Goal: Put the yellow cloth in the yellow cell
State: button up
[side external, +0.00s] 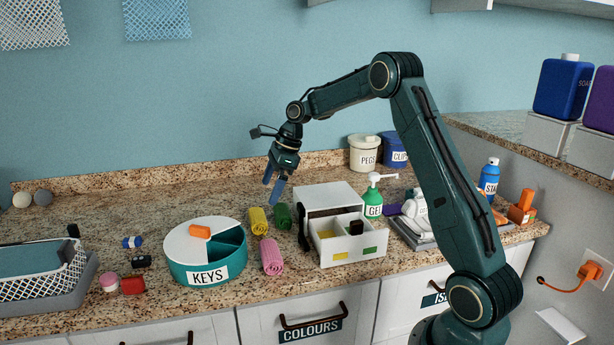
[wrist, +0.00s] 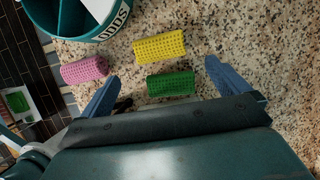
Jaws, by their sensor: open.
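The yellow cloth (side external: 258,221) is a small roll on the granite counter, between the round KEYS box and the green cloth (side external: 283,216). In the wrist view the yellow cloth (wrist: 160,46) lies beyond the green cloth (wrist: 170,84). My gripper (side external: 273,192) is open and empty above the counter, over the rolls; its blue fingers also show in the wrist view (wrist: 163,72). The white box's open drawer (side external: 352,250) has a cell with a yellow floor (side external: 327,234) on the left, above a yellow label. A dark object (side external: 356,227) sits in the drawer's right part.
A pink cloth (side external: 272,257) lies near the counter's front. The KEYS box (side external: 207,272) stands left, an orange block (side external: 200,231) on its lid. A green GEL bottle (side external: 373,203) stands behind the drawer's right. The counter behind the rolls is clear.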

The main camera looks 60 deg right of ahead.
jog(key=shift+v, duration=1.15)
